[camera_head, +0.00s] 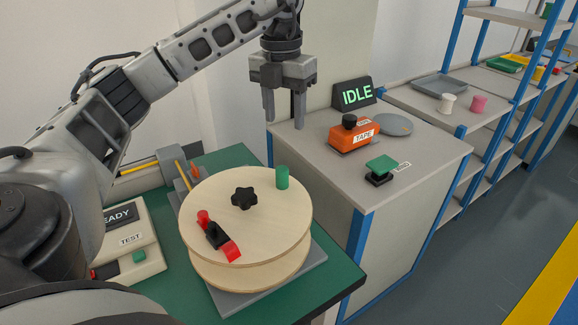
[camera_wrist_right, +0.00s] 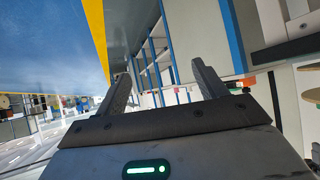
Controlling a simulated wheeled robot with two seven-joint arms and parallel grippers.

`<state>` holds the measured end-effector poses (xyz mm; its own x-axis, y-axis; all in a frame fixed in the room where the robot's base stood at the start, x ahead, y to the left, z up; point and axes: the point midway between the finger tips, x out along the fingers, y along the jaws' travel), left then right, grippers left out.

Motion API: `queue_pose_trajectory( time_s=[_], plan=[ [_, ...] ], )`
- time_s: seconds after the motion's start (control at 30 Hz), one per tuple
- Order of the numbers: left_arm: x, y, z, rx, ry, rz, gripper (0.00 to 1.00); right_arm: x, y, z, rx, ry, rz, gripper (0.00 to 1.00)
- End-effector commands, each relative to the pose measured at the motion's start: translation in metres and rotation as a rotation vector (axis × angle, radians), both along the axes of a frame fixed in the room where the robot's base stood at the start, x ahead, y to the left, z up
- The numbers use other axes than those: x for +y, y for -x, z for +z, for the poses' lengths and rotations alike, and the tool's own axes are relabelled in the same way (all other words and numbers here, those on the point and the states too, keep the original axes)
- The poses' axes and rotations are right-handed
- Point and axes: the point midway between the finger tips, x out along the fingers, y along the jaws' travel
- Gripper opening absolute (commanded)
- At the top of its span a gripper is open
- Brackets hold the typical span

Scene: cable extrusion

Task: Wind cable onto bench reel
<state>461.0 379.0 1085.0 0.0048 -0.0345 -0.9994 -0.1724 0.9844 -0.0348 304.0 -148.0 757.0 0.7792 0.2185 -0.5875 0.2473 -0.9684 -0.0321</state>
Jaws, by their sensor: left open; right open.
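The bench reel (camera_head: 270,225) is two pale wooden discs on a grey base on the green bench. Its top has a black star knob (camera_head: 244,198), a green upright handle (camera_head: 282,176) and a red-and-black clamp (camera_head: 217,236). A yellow cable-like piece (camera_head: 138,168) runs into a grey block (camera_head: 173,165) left of the reel; an orange strip stands there. I cannot tell whether cable lies between the discs. My left gripper (camera_head: 284,117) is open and empty, pointing down above and behind the reel. My right gripper (camera_wrist_right: 160,78) is open and empty in the right wrist view.
A cream tester box (camera_head: 130,260) sits left of the reel, partly behind my arm. The grey cabinet to the right bears an orange TAPE box (camera_head: 352,136), a green-topped button (camera_head: 381,165), a grey disc (camera_head: 395,124) and an IDLE display (camera_head: 356,95). Shelves stand beyond.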

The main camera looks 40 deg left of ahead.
Motion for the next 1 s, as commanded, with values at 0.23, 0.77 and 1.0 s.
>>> queue_pose_trajectory(
  time_s=[0.23, 0.77, 1.0],
  plan=[
    [0.01, 0.004, -0.018, 0.011, -0.032, 0.026, 0.48, -0.001, 0.004, -0.004, 0.013, 0.003, 0.0, 0.71],
    [0.008, 0.003, -0.127, 0.008, -0.028, 0.021, 0.48, -0.001, 0.008, -0.001, 0.024, 0.006, -0.002, 0.71],
    [0.008, 0.003, -0.15, 0.006, -0.027, 0.021, 0.48, -0.001, 0.008, 0.001, 0.024, 0.002, -0.007, 0.71]
  ],
)
